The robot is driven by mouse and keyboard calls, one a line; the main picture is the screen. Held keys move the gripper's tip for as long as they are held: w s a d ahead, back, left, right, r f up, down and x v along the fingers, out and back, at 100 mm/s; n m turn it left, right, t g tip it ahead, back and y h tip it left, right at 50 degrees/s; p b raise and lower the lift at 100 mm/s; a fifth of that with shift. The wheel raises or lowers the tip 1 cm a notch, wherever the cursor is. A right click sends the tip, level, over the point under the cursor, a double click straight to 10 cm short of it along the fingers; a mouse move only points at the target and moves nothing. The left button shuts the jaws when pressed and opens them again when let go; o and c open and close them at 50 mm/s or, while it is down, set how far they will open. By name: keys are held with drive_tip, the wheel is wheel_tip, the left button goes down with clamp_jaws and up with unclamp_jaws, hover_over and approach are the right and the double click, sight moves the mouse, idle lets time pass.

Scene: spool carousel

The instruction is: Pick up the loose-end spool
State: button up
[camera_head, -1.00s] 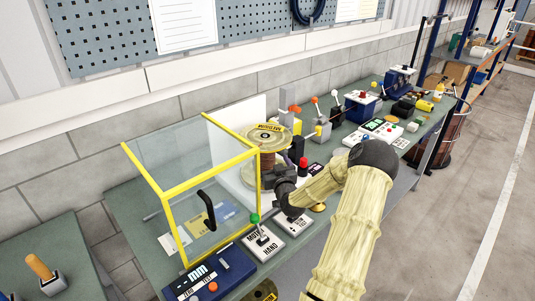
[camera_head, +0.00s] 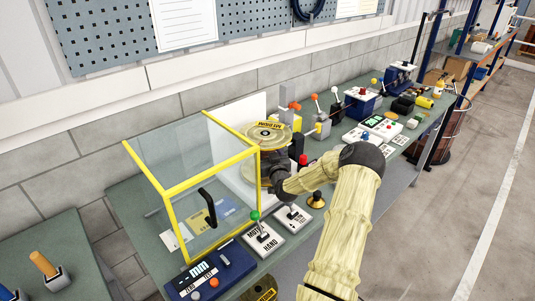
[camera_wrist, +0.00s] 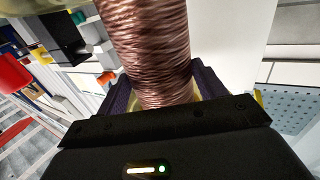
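The spool has a pale round flange with a yellow label (camera_head: 268,131) and stands upright behind the yellow-framed guard in the head view. Its copper-coloured winding (camera_wrist: 155,50) fills the upper middle of the wrist view, where a bit of pale flange shows below it. My gripper (camera_wrist: 160,85) has one dark finger on each side of the winding, very close to its edges. Whether the fingers press on it cannot be told. In the head view my wrist hides most of the winding. A loose wire end cannot be made out.
The clear guard with a yellow frame (camera_head: 211,170) stands left of the spool. Lever panels (camera_head: 263,241) and a blue control box (camera_head: 208,272) lie in front. Levers and several machines line the bench (camera_head: 335,150) to the right. A white panel stands behind the spool.

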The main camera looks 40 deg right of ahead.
sight(267, 138)
drive_tip(key=c, duration=0.7)
drive_tip(key=shift+w+r, duration=0.15)
drive_tip(key=shift+r, duration=0.2)
clamp_jaws()
drive_tip(key=shift+r+p, duration=1.1)
drive_tip(key=shift+r, duration=1.35)
drive_tip(key=shift+r, duration=0.1)
drive_tip(key=shift+r+p, duration=1)
drive_tip(key=shift+r, duration=1.4)
drive_tip(key=shift+r, duration=0.1)
drive_tip(key=shift+r+p, duration=0.95)
drive_tip(key=shift+r, duration=1.45)
drive_tip(key=shift+r+p, duration=0.9)
drive_tip(key=shift+r, duration=1.5)
